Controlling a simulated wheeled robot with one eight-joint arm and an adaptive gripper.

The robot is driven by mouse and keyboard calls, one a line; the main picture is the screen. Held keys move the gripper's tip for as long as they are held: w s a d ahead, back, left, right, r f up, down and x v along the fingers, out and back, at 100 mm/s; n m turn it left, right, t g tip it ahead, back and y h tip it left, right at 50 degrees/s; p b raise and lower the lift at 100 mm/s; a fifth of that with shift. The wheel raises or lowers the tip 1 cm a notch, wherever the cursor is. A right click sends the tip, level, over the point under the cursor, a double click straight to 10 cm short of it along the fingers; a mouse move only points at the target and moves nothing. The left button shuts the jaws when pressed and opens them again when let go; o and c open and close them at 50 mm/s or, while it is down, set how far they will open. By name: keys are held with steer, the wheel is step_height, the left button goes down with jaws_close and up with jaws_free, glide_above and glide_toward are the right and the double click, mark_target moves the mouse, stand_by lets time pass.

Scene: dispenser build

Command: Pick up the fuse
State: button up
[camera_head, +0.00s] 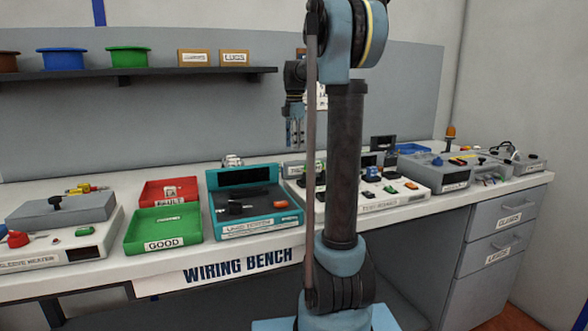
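My gripper (294,132) hangs fingers down above the bench, left of my arm's dark upright link. It is small in this view, and I cannot tell whether its fingers are open or shut. No held object shows at its tips. I cannot pick out a fuse for certain. Several small parts sit on the white test panel (417,203) below and right of the gripper, partly hidden behind my arm.
The white bench (215,253) carries a green GOOD tray (163,243), a red tray (150,192) behind it and a teal tester (260,226). Grey boxes (453,179) stand at the right. A dark shelf (130,72) with bins runs along the back wall.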

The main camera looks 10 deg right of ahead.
step_height(320, 180, down, 3)
steer(key=shift+f, duration=0.2)
steer(key=shift+w+d+f, duration=0.1)
steer(key=shift+d+f, duration=0.05)
steer(key=shift+f, duration=1.15)
steer(key=shift+w+d+f, duration=0.1)
steer(key=shift+f, duration=1.2)
jaws_close()
